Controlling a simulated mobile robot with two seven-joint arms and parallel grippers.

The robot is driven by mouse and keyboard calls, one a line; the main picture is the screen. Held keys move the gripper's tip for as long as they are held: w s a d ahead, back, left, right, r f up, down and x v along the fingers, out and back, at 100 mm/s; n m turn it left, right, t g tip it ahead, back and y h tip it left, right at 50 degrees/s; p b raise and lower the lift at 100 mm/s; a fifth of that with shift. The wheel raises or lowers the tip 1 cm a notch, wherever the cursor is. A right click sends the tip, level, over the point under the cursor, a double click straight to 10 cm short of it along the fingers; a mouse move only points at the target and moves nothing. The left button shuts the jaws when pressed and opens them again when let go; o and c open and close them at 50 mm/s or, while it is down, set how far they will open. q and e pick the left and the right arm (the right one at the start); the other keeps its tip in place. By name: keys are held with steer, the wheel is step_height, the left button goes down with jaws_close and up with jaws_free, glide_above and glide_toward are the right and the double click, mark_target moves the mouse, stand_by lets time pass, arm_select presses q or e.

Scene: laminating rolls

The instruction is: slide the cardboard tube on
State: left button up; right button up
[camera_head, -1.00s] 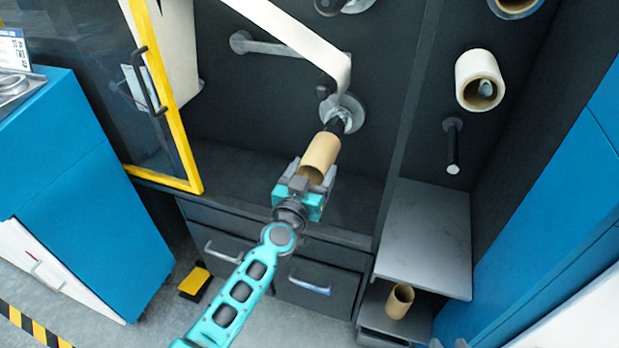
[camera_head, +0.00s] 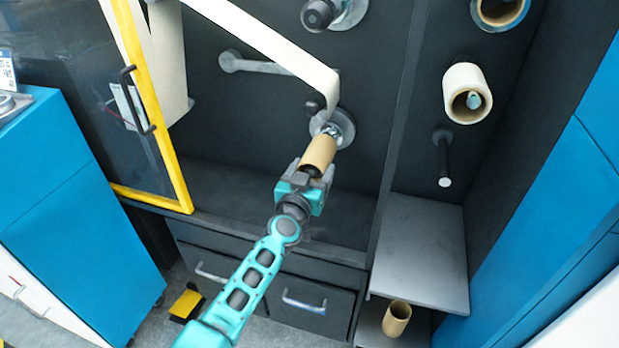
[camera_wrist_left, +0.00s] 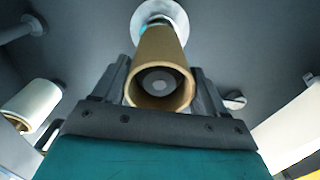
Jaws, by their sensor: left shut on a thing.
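The brown cardboard tube (camera_head: 320,150) is around the lower spindle of the machine, close to the round metal flange (camera_head: 341,127). The left wrist view shows the tube (camera_wrist_left: 161,52) from its near end, with the spindle's dark end (camera_wrist_left: 158,82) inside the opening. My left gripper (camera_head: 310,170) is shut on the near part of the tube, one finger on each side; it also shows in the left wrist view (camera_wrist_left: 162,92). The tube hides most of the spindle. My right gripper is not in view.
A cream web (camera_head: 265,45) runs down to a small roller just above the flange. A white roll (camera_head: 462,82) and an empty peg (camera_head: 443,158) are on the right panel. Another cardboard tube (camera_head: 397,318) stands on the low shelf. A yellow-framed door (camera_head: 158,120) stands at left.

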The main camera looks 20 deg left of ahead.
arm_select(q)
steer(key=shift+w+b, duration=0.5)
steer(key=shift+w, duration=0.8)
steer(key=shift+w+d, duration=0.1)
steer(key=shift+w, duration=0.3)
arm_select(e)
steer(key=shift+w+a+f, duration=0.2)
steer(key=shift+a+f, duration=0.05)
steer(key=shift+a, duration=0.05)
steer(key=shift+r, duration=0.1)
arm_select(q)
steer(key=o, duration=1.1)
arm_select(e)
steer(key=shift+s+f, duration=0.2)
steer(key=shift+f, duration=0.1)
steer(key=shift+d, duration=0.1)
